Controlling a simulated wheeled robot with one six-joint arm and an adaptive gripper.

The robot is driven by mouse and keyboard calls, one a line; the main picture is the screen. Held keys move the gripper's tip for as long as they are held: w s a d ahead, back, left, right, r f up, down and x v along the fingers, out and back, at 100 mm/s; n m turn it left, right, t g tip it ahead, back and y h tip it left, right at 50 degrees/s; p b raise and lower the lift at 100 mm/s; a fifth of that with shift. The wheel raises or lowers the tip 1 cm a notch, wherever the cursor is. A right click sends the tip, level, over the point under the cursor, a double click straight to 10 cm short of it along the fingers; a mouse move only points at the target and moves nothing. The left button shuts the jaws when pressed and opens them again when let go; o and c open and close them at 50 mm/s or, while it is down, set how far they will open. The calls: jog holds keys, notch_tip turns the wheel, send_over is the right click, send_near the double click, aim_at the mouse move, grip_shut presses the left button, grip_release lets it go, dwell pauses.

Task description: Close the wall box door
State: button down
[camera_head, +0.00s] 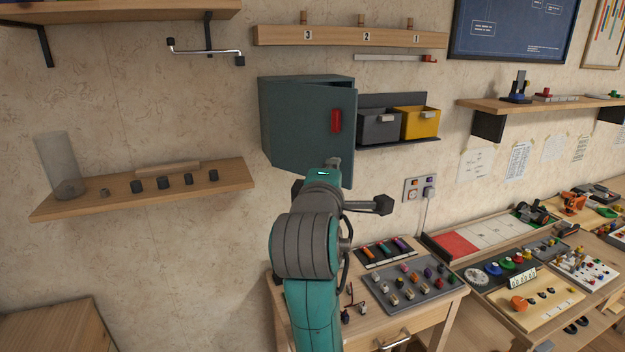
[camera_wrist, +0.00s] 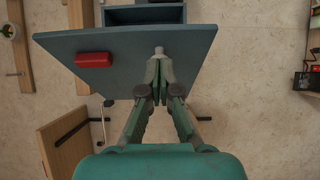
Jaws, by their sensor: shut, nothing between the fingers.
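The wall box (camera_head: 307,78) is a dark teal cabinet on the wall. Its door (camera_head: 300,125) stands partly open, with the free right edge out from the wall. A red handle (camera_head: 336,121) is near that edge. In the wrist view the door (camera_wrist: 130,72) spans the upper middle, its red handle (camera_wrist: 94,60) at the left and part of the box (camera_wrist: 145,15) behind it. My gripper (camera_head: 333,163) is shut and empty at the door's lower right part. In the wrist view its fingertips (camera_wrist: 158,52) overlap the door panel, right of the handle; contact cannot be told.
Grey and yellow bins (camera_head: 379,126) (camera_head: 420,123) hang just right of the door. A wooden shelf (camera_head: 235,177) with a glass cylinder and dark knobs is at the left. A workbench (camera_head: 455,295) with trays stands below right. A peg rail (camera_head: 350,37) is above.

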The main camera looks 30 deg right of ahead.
jog(key=w+d+n+t+y, duration=0.2)
jog(key=w+d+n+y, duration=0.2)
jog(key=w+d+y, duration=0.2)
jog(key=w+d+n+t+y, duration=0.3)
jog(key=w+d+n+y, duration=0.1)
jog(key=d, duration=0.6)
jog(key=shift+w+d+y, duration=0.2)
jog(key=shift+w+y, duration=0.7)
